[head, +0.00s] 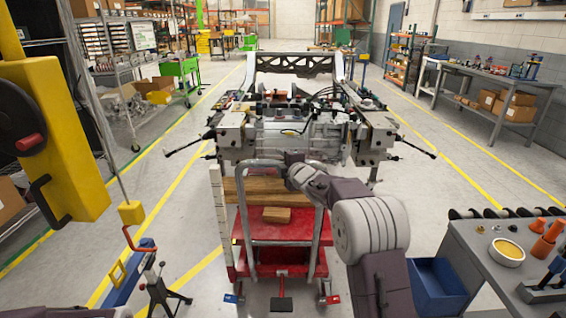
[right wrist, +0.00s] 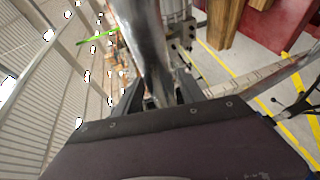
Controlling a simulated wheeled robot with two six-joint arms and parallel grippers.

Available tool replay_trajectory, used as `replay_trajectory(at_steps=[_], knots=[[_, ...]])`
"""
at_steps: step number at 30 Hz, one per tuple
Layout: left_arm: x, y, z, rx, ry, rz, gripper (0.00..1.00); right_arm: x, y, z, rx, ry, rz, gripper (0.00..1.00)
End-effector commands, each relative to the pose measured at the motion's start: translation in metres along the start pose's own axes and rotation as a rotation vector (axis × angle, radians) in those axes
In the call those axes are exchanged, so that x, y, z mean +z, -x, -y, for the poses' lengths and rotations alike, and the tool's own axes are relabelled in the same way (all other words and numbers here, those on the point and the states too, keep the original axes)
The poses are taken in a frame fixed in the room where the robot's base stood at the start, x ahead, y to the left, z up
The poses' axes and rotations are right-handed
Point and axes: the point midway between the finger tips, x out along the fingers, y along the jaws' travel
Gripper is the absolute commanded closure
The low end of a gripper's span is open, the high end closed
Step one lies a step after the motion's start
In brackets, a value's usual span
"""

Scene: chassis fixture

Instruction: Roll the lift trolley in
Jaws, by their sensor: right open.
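The red lift trolley (head: 275,232) stands in front of the chassis fixture (head: 325,150) in the head view, with wooden blocks (head: 276,214) on its top. Its grey tubular handle (head: 243,205) rises on the near side. My right arm reaches forward from the lower right, and my right gripper (head: 293,160) is at the top bar of the handle, its fingertips partly hidden. In the right wrist view a shiny metal tube (right wrist: 148,45) runs between the open dark fingers of my right gripper (right wrist: 158,95). I cannot tell whether they touch it. My left gripper is not in view.
A yellow hoist (head: 50,130) hangs at the left, with a blue stand (head: 130,272) below it. A grey bench (head: 480,260) with a blue bin (head: 437,285) stands at the right.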

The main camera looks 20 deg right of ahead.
Motion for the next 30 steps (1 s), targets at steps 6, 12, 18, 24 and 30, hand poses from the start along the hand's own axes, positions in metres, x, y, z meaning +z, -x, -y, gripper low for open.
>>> replay_trajectory(at_steps=[6, 12, 18, 24, 30], knots=[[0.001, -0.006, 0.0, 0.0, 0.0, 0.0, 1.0, 0.001, 0.033, -0.001, 0.002, 0.0, 0.002, 0.53], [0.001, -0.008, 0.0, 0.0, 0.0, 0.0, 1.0, -0.001, 0.068, -0.002, 0.004, 0.001, 0.0, 0.53], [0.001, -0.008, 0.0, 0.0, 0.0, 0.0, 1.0, -0.001, 0.087, -0.002, 0.005, 0.001, -0.001, 0.53], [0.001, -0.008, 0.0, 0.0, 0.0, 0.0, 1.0, -0.001, 0.089, -0.002, 0.004, 0.001, -0.001, 0.53], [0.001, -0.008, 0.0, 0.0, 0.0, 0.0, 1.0, -0.003, 0.089, -0.004, 0.014, 0.017, -0.007, 0.53]])
